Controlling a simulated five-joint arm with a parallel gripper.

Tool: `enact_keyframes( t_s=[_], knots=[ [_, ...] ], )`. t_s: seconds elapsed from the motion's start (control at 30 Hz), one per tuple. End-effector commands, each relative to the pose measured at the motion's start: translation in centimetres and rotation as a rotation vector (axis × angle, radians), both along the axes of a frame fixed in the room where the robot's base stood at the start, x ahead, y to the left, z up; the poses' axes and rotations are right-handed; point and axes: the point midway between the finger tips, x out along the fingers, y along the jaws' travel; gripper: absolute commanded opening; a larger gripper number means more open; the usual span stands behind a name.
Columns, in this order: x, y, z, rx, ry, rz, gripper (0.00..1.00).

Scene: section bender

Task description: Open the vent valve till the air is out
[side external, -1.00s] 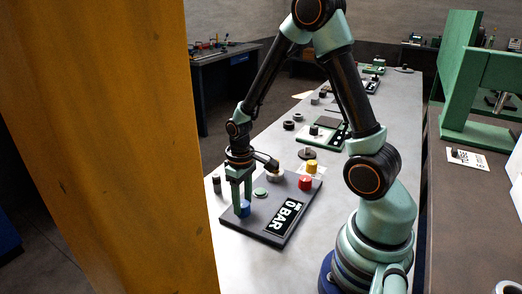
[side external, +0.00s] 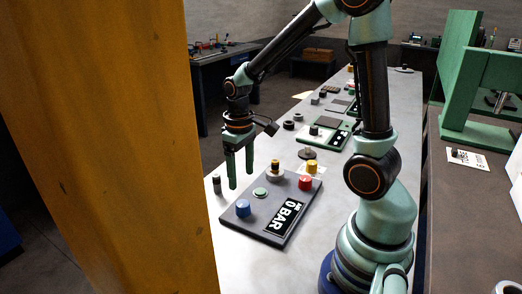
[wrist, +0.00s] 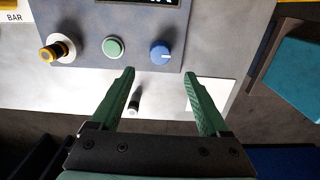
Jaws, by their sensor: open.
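A grey control panel (side external: 235,224) lies on the long bench. It bears a blue knob (side external: 243,208), a green button (side external: 260,193), a red knob (side external: 305,183), a yellow knob (side external: 311,167) and a black-and-orange knob on a pale base (side external: 275,169). Its black display (side external: 284,215) reads 0 BAR. In the wrist view the blue knob (wrist: 160,54) shows a white pointer line, and the green button (wrist: 113,47) is beside it. Which control is the vent valve is not labelled legibly. My gripper (side external: 241,181) is open and empty, above the panel's far-left edge, apart from the knobs.
A small dark cylinder (side external: 216,185) stands left of the panel, also seen between my fingers in the wrist view (wrist: 134,103). A dark round piece (side external: 307,154) and other panels stand farther along the bench. An orange-brown post (side external: 100,150) blocks the left of the side view.

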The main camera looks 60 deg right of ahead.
Motion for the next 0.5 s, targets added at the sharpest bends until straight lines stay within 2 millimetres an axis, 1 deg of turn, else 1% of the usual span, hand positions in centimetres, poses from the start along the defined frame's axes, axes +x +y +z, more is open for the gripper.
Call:
enact_keyframes(
  t_s=[0.03, 0.2, 0.33, 0.5],
  knots=[
    [0.1, 0.0, 0.9, -0.001, -0.005, 0.000, 0.79],
    [0.0, 0.0, 2.5, 0.000, -0.002, 0.000, 0.79],
    [0.0, 0.0, 2.9, 0.000, 0.000, 0.000, 0.79],
    [0.0, 0.0, 3.0, 0.000, 0.001, 0.000, 0.79]
  ],
)
